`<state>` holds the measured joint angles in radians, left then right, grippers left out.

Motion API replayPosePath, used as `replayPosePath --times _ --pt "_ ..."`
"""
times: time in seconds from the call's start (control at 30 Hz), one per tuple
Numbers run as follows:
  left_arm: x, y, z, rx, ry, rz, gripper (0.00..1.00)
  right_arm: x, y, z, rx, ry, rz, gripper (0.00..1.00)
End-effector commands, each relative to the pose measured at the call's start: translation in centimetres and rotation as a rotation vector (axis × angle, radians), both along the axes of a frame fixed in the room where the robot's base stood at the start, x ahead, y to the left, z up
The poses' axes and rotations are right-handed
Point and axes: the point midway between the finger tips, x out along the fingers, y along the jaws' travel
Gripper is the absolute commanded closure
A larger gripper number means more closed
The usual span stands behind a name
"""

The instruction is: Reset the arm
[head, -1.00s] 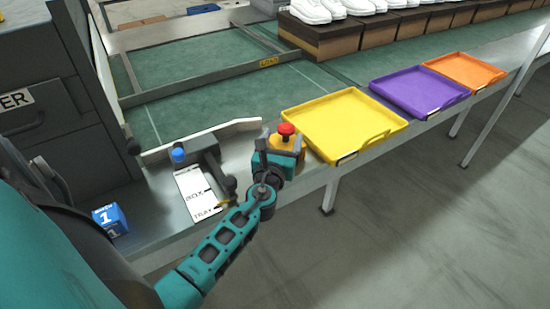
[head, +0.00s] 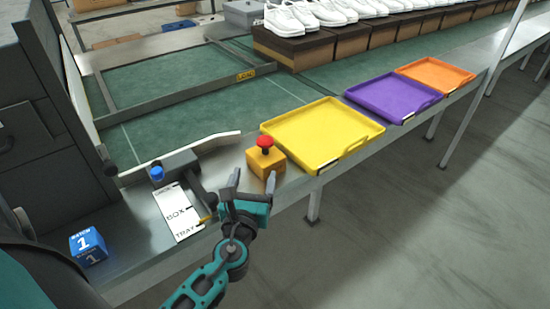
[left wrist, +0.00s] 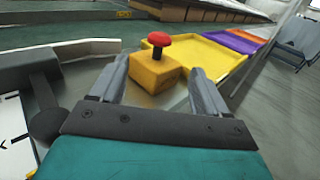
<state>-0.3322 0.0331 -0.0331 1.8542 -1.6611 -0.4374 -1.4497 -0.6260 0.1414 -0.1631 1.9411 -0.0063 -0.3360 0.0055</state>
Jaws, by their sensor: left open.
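My left gripper (head: 253,183) is open and empty, in front of the yellow box with the red button (head: 265,160) on the metal bench edge. In the left wrist view the two fingers (left wrist: 160,82) stand apart, and the yellow box with its red button (left wrist: 155,68) shows between and beyond them, apart from them as far as I can tell. My left arm comes up from the bottom of the head view. My right gripper is in neither view.
A yellow tray (head: 322,136), a purple tray (head: 392,97) and an orange tray (head: 434,72) line the bench. A lever device with a blue knob (head: 157,174), a white label card (head: 178,212) and a blue numbered cube (head: 88,246) lie to the left. Shoes on boxes (head: 290,48) stand behind.

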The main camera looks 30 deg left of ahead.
Motion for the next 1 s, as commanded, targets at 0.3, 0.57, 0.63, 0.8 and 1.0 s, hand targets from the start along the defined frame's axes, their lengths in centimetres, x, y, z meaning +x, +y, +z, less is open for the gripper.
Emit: replayPosePath --times 0.3,0.57,0.63,0.8,1.0 --pt "-0.3 -0.2 -0.7 -0.109 -0.008 -0.006 0.25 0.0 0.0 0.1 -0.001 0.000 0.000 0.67" --pt "-3.0 -2.3 -5.3 -0.874 -0.062 0.020 0.25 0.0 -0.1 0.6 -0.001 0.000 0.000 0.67" --pt "-3.9 -3.2 -6.5 -1.116 -0.078 0.052 0.25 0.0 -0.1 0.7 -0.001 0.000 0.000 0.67" --pt "-6.6 -5.9 -9.2 -1.721 -0.119 0.203 0.25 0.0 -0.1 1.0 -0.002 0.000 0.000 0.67" --pt "-9.9 -9.4 -11.2 -2.374 -0.183 0.503 0.25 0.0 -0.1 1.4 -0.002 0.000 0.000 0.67"
